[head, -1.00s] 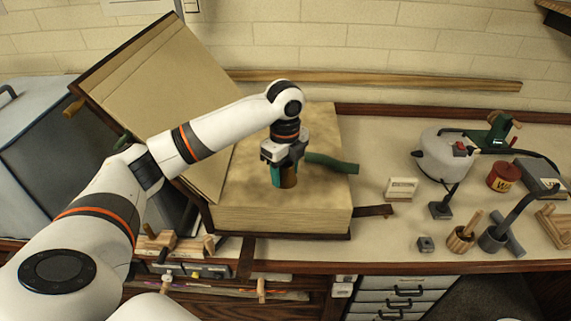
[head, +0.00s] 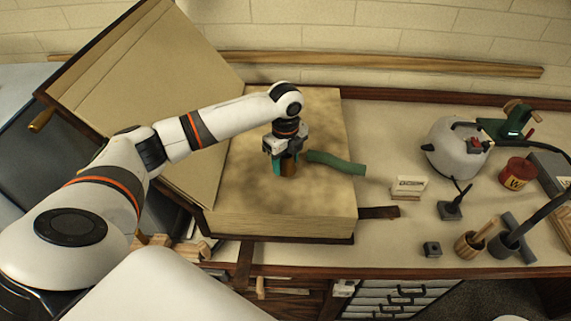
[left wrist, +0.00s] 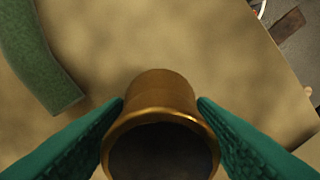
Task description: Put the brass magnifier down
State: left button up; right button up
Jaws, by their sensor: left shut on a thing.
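The brass magnifier (head: 288,168), a short brown-gold cylinder, is between the fingers of my left gripper (head: 282,166). In the left wrist view its bright rim (left wrist: 160,115) faces the camera, with a dark round opening, and teal fingers press on both sides. It is over the mottled page of the large open book (head: 325,110). I cannot tell whether its lower end touches the page. My right gripper is not in view.
A green curved weight (head: 338,163) lies on the page just right of the gripper; it also shows in the left wrist view (left wrist: 40,60). A small card block (head: 408,187), a grey kettle (head: 455,150) and a red tin (head: 516,173) stand on the bench to the right.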

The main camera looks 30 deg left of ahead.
aim_at(286, 168)
pick_arm(q)
notch_tip(286, 168, down, 3)
jog(key=shift+w+a+r, duration=0.1)
jog(key=o, duration=1)
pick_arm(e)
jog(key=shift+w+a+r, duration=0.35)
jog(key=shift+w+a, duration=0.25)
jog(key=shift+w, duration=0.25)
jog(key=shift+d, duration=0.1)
